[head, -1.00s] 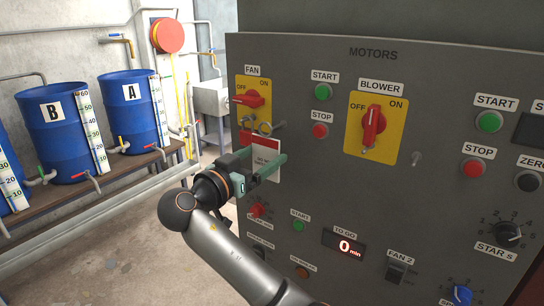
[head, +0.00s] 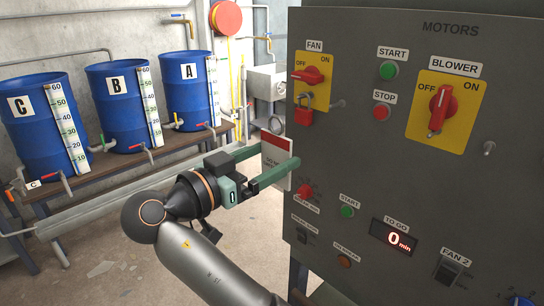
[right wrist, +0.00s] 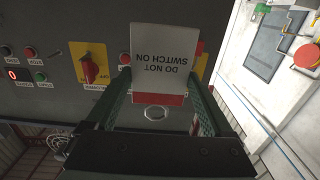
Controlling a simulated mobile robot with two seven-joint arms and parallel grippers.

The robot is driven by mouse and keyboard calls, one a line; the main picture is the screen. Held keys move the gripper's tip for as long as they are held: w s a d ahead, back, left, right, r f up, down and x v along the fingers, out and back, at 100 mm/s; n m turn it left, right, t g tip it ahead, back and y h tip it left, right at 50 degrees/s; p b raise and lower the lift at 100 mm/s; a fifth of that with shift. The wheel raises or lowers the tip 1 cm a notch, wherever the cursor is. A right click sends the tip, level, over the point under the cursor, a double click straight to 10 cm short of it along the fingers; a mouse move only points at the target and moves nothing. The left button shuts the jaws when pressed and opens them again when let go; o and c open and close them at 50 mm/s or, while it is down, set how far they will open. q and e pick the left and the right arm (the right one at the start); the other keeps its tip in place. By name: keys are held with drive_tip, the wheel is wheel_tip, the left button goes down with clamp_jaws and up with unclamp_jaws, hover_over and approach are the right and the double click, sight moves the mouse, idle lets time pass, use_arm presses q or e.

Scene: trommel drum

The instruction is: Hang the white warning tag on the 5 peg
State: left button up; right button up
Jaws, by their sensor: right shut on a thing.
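The white warning tag (head: 275,168) has a red band and a metal ring (head: 276,124) at its top. My right gripper (head: 278,157) is shut on it and holds it in the air by the left edge of the grey motor panel. In the right wrist view the tag (right wrist: 161,60) shows between the fingers (right wrist: 161,88), reading "DO NOT SWITCH ON" upside down, with its ring (right wrist: 158,113) empty. Bare pegs stick out beside the FAN switch (head: 338,104) and below the BLOWER switch (head: 489,148). No peg marked 5 shows. My left gripper is not in view.
A red padlock (head: 305,110) hangs below the FAN switch (head: 308,75). The panel (head: 400,190) with its knobs and buttons fills the right side. Blue drums (head: 122,105) stand on a bench at the left.

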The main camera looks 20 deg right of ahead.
sight(274, 152)
drive_tip(key=shift+r, duration=0.4)
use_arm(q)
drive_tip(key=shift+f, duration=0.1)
use_arm(e)
drive_tip(key=shift+a, duration=0.2)
use_arm(q)
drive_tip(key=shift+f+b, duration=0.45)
drive_tip(key=shift+b, duration=0.05)
use_arm(e)
drive_tip(key=shift+v, duration=1.95)
drive_tip(key=shift+s+a, duration=0.1)
